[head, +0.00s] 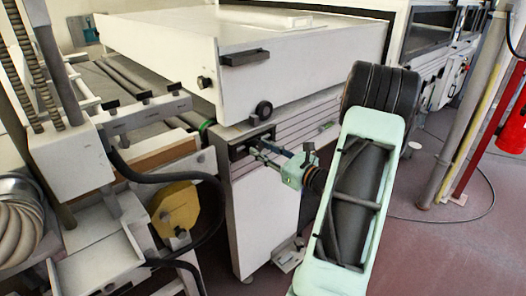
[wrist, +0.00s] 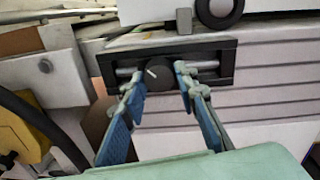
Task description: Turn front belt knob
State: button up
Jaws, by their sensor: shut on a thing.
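The front belt knob (wrist: 159,78) is a small round dark knob with a white pointer mark, set in a black rectangular frame on the machine's front. The mark points up and to the left in the wrist view. My gripper (wrist: 160,86) has its two blue-padded fingers on either side of the knob, shut on it. In the head view my gripper (head: 256,148) reaches the black frame (head: 236,146) from the right. There the knob is too small and covered to make out.
A yellow part (head: 174,207) and a dark hose stand to the left. Open floor (head: 430,245) lies to the right, with poles beyond.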

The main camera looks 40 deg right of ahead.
jog(key=shift+f, duration=0.1)
jog(key=n+b, duration=0.4)
jog(key=shift+f, duration=0.15)
jog(key=n+b, duration=0.3)
jog(key=b, duration=0.1)
jog(key=shift+r, duration=0.2)
jog(key=shift+r, duration=0.1)
jog(key=o, duration=1.2)
jog(key=shift+c, duration=0.2)
jog(key=s+d, duration=0.1)
jog(key=s, duration=1.1)
jog(key=shift+d+r, duration=0.2)
